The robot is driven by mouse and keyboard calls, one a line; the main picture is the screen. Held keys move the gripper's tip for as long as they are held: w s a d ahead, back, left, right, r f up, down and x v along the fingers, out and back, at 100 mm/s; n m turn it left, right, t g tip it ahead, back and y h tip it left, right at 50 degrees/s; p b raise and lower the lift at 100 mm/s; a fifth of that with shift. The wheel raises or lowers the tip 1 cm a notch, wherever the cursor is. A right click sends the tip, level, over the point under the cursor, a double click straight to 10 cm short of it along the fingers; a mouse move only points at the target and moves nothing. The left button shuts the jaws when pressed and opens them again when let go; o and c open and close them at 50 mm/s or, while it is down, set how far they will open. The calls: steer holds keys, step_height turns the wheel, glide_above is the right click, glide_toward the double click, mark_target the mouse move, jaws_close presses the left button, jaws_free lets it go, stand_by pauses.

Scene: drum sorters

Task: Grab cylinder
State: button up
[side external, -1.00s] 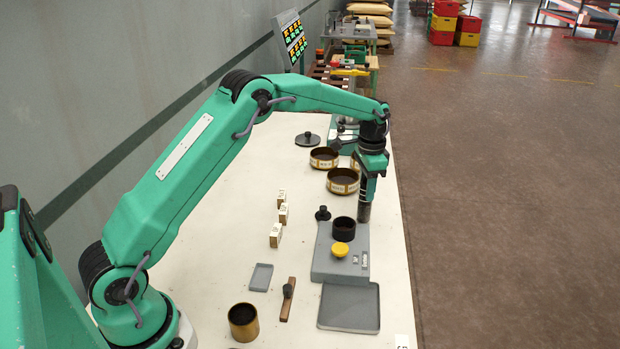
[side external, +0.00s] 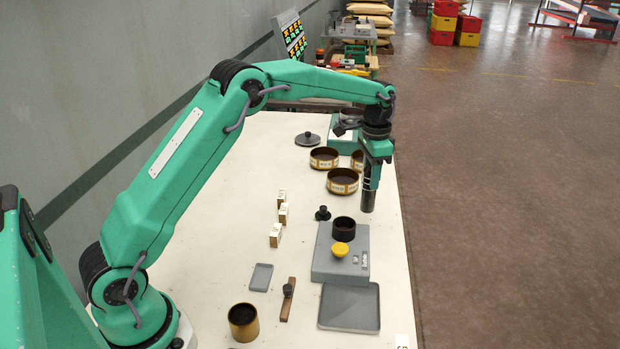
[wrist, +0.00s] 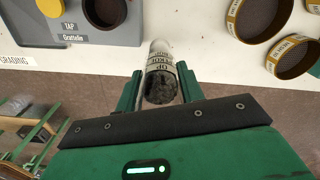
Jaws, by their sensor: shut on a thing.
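My gripper (side external: 373,178) hangs over the right side of the white table and is shut on the cylinder (side external: 367,202). In the side view the cylinder's dark lower end points down below the fingers, apart from the table. In the wrist view the cylinder (wrist: 160,63) sits between my green fingers (wrist: 160,84). There it shows a pale body with a black-lettered label and a dark, rough, grainy end. The fingers hide part of its sides.
A grey machine (side external: 325,262) with a black cup (side external: 344,228) and yellow knob (side external: 341,248) stands nearby. A grey tray (side external: 350,323) lies in front. Round sieves (side external: 343,187) stand behind. A brass cup (side external: 243,335) stands at the front left. The table's right edge is close.

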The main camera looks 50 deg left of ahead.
steer(key=s+d+r, duration=0.4)
steer(key=d+r, duration=0.1)
steer(key=d, duration=0.3)
steer(key=shift+s+d+r, duration=0.15)
steer(key=shift+d+r, duration=0.1)
steer(key=shift+r, duration=0.1)
stand_by(0.5)
steer(key=shift+d, duration=0.1)
stand_by(0.4)
